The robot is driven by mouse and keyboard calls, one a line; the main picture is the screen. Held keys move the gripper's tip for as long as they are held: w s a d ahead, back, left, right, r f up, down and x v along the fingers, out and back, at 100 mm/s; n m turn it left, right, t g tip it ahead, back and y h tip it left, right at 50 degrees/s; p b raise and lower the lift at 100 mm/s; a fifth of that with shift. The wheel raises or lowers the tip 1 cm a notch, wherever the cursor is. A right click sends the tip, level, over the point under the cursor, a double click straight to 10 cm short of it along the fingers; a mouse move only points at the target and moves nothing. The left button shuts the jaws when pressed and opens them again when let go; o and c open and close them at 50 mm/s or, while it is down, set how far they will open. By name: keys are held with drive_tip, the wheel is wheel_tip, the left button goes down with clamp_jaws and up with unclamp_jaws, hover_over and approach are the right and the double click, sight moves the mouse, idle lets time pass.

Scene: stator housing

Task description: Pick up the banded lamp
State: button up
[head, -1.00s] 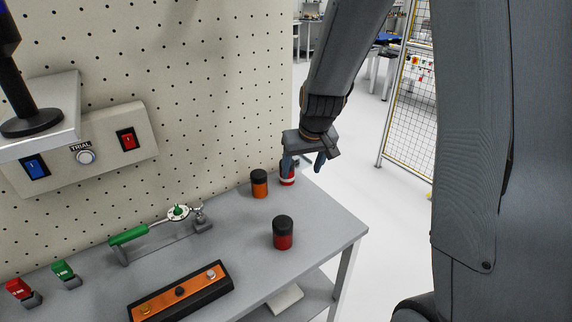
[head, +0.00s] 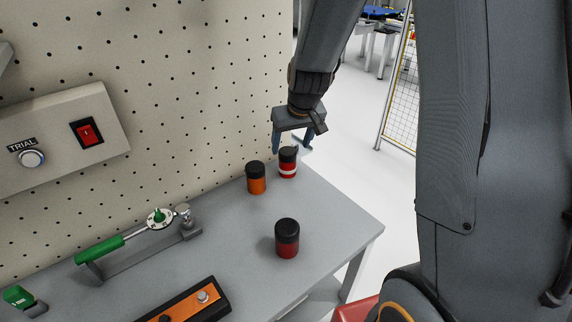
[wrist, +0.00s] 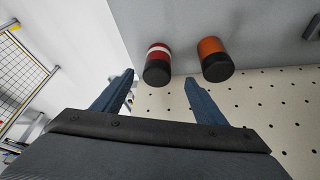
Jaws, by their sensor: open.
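The banded lamp (head: 288,169) is a small red cylinder with a white band and a black cap. It stands upright near the far corner of the grey table. It also shows in the wrist view (wrist: 158,60), ahead of the fingers and between their lines. My gripper (head: 293,145) is open and empty just above and behind the lamp's cap in the head view. In the wrist view its two blue fingers (wrist: 158,83) are spread apart. I cannot tell whether a finger touches the lamp.
An orange lamp (head: 256,178) with a black cap stands close left of the banded one. A plain dark red lamp (head: 287,240) stands nearer. A pegboard wall (head: 200,80) rises behind the table.

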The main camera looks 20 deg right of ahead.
sight(290, 155)
drive_tip(key=b+x, duration=0.2)
drive_tip(key=x, duration=0.1)
drive_tip(key=shift+f+b, duration=0.35)
drive_tip(key=shift+p+x, duration=0.35)
drive_tip(key=shift+x, duration=3.55)
drive_tip(key=shift+d, duration=0.2)
drive_tip(key=c, duration=1.2)
drive_tip(key=shift+o, duration=0.2)
